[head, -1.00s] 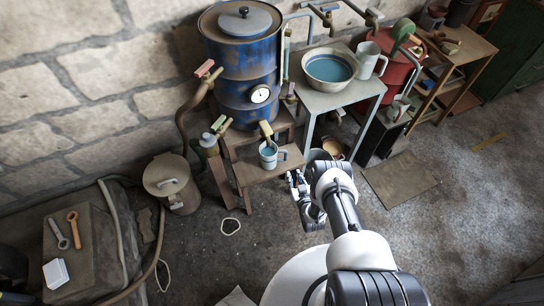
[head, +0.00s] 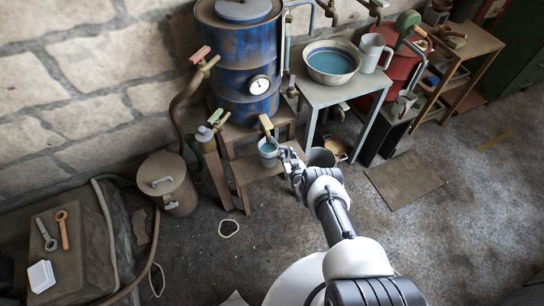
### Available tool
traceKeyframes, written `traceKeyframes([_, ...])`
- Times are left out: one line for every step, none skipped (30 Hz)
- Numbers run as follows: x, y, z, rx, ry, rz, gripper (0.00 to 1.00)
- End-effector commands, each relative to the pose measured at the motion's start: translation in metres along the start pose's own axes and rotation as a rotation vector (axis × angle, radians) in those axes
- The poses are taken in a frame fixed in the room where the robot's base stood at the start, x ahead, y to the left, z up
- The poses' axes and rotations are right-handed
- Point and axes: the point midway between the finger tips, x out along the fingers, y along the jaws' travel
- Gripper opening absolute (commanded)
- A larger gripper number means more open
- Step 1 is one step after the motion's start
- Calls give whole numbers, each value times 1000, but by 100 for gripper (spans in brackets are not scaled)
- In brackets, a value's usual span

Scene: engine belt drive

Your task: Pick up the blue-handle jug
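The jug (head: 268,151) is a small pale cup-shaped vessel with blue inside, standing upright on the low wooden bench (head: 247,172) below the blue barrel's tap. A blue handle showed on its right side a second ago; my gripper (head: 286,158) now covers that side. My gripper is at the jug's right, close to the handle. Whether it touches the handle, and whether its fingers are open or shut, is too small to tell.
The tap (head: 266,123) hangs just above the jug. The blue barrel (head: 240,70) stands behind. To the right, a table (head: 318,97) bears a basin (head: 331,62) and a grey jug (head: 372,53). A lidded bin (head: 167,182) is at the left. The floor in front is open.

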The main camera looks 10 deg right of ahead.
Motion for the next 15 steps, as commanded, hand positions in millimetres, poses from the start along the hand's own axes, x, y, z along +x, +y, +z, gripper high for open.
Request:
traceKeyframes([11,1,2,-2,3,0,25])
traceKeyframes([15,0,3,-2,2,-1,25])
traceKeyframes([19,0,4,-1,0,-1,25])
traceKeyframes([22,0,3,-1,1,-1,25])
traceKeyframes([24,0,3,-1,0,-1,25])
traceKeyframes([27,0,2,0,0,-1,25])
traceKeyframes([28,0,2,0,0,-1,25])
traceKeyframes([29,0,1,0,0,-1,25])
traceKeyframes([29,0,0,0,0,-1,25])
traceKeyframes([29,0,0,0,-1,-1,25])
traceKeyframes([29,0,0,0,-1,0,25])
traceKeyframes([29,0,-1,0,-1,0,25])
traceKeyframes([29,0,-1,0,-1,-1,25])
traceKeyframes([29,0,-1,0,-1,0,25])
traceKeyframes([29,0,-1,0,-1,0,24])
